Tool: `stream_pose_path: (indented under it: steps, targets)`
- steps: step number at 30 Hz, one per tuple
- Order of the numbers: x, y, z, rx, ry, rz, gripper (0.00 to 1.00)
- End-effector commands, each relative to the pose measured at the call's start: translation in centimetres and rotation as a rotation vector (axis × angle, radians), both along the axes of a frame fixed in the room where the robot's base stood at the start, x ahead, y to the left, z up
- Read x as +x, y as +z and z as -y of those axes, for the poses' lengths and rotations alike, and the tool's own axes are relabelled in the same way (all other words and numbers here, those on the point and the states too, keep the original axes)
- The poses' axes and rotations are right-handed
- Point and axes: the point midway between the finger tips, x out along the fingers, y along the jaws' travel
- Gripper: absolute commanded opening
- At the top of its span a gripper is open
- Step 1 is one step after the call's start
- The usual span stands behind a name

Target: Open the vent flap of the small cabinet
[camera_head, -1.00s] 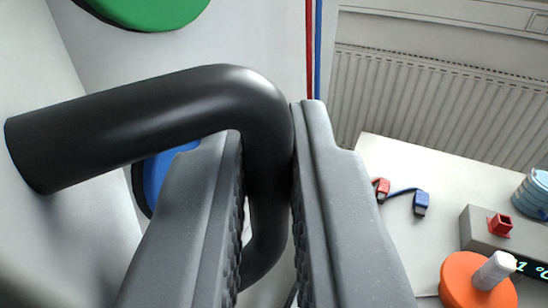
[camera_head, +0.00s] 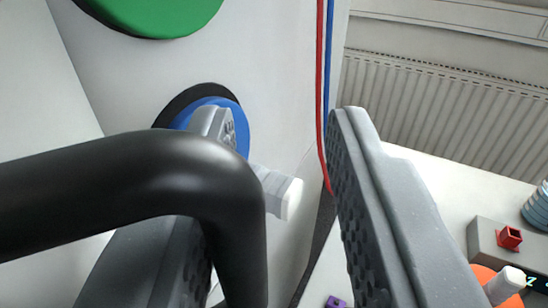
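A thick black bent handle (camera_head: 130,175) comes in from the left edge of the view and turns downward at the middle. It looks large and close to the camera. My gripper (camera_head: 286,120) is open, with a wide gap between its fingers. The handle covers much of the left finger, and its downward part lies at that finger's inner side. The right finger stands clear of the handle. The surface that carries the handle is mostly hidden, and I cannot tell whether it is the vent flap. The white cabinet wall (camera_head: 120,75) rises behind.
A green disc (camera_head: 150,12) and a blue disc (camera_head: 238,115) sit on the wall, with a white peg (camera_head: 280,190) nearby. Red (camera_head: 321,100) and blue (camera_head: 329,60) cables run down the wall. A grey box (camera_head: 490,240) and an orange knob (camera_head: 487,275) lie at right.

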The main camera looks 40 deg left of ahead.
Motion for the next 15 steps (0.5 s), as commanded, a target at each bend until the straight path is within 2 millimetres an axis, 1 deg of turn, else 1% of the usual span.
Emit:
stream_pose_path:
  steps: [11,15]
  targets:
    - [-0.03,-0.05,0.3,0.0,-0.004,-0.001,0.26]
    - [-0.7,-0.19,0.88,0.001,-0.006,-0.003,0.26]
